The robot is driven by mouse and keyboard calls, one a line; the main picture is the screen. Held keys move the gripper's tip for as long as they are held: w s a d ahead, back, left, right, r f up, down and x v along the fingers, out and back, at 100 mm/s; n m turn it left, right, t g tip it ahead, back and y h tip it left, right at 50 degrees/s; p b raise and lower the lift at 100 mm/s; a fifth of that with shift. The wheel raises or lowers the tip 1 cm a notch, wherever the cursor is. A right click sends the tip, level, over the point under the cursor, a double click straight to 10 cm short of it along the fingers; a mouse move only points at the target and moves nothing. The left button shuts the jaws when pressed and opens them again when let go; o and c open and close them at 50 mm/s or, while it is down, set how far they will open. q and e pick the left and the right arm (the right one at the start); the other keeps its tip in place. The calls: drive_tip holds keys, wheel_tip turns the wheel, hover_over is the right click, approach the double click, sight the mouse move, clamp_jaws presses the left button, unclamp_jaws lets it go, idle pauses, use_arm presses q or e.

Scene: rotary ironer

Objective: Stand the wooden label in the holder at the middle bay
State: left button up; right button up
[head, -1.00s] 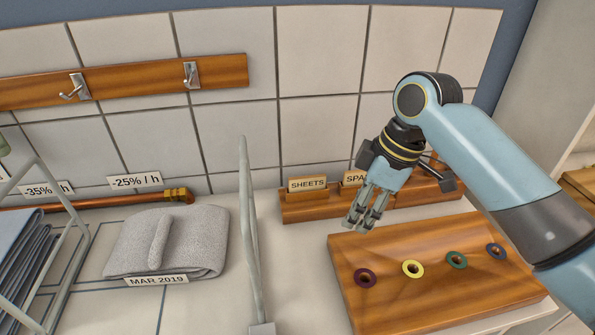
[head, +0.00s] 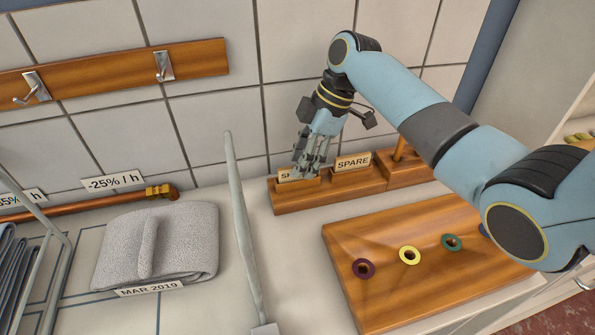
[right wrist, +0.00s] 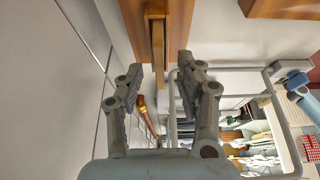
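A wooden label reading SHEETS (head: 286,176), partly covered by my fingers, stands in the left slot of a wooden holder block (head: 300,199) at the wall. A second label reading SPARE (head: 352,163) stands to its right. My right gripper (head: 313,166) is at the SHEETS label, pointing down. In the right wrist view, the right gripper (right wrist: 159,92) is open, with its fingers apart on either side of a label's thin wooden edge (right wrist: 158,52); neither finger clearly touches it. My left gripper is not in view.
A wooden board (head: 400,295) with several coloured rings lies in front of the holder. A light divider rail (head: 240,220) stands left of it. Beyond it lie a folded grey towel (head: 185,240) and a MAR 2019 label (head: 150,289). A copper pipe (head: 100,202) runs along the wall.

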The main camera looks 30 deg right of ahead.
drive_tip(key=shift+x, duration=0.8)
clamp_jaws()
drive_tip(key=shift+r, duration=0.15)
